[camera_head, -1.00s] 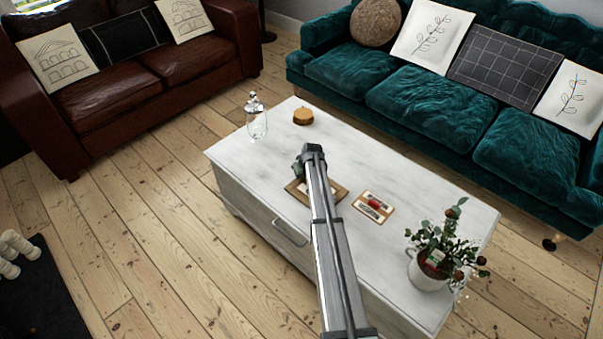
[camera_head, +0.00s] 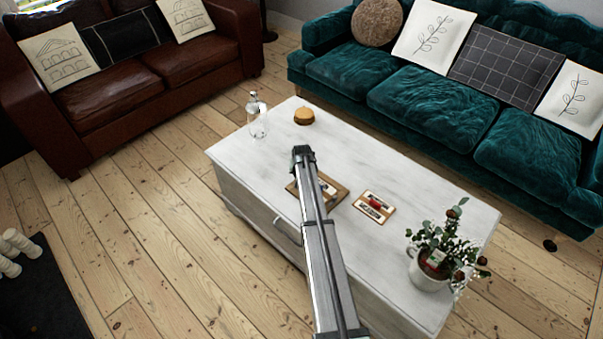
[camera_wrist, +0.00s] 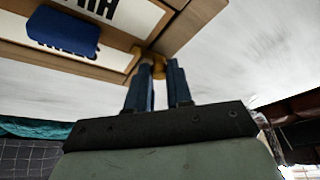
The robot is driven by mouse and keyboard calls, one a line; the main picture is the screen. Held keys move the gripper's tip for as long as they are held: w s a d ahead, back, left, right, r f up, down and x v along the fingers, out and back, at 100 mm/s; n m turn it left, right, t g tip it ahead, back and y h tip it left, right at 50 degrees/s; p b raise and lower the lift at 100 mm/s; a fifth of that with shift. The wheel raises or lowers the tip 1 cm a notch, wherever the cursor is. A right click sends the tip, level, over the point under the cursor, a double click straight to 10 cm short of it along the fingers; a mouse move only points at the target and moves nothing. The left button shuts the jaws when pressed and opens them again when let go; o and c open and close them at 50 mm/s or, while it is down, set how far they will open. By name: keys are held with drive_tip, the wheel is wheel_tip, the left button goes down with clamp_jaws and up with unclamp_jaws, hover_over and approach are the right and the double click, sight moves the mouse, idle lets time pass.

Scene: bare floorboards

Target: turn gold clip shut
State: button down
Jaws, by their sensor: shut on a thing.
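In the wrist view, my gripper (camera_wrist: 159,68) has its two dark blue fingers closed around the gold clip (camera_wrist: 157,72) at the edge of a wooden board (camera_wrist: 108,58). Much of the clip is hidden by the fingers. A blue block (camera_wrist: 62,30) lies on the board's white, lettered panel beside the clip. In the head view, the board (camera_head: 340,192) lies on the white table, partly covered by my arm. The fingers and the clip are hidden there behind my arm, so I cannot tell the clip's angle from that view.
A second small board (camera_head: 374,207) with a red block lies to the right on the white table (camera_head: 420,185). A potted plant (camera_head: 432,262) stands at the right end, a glass bottle (camera_head: 257,117) and a burger-like item (camera_head: 304,116) at the far left end.

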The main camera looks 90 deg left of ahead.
drive_tip(key=c, duration=1)
unclamp_jaws()
drive_tip(key=v, duration=1.4)
drive_tip(key=shift+a, duration=0.1)
drive_tip(key=shift+f, duration=0.1)
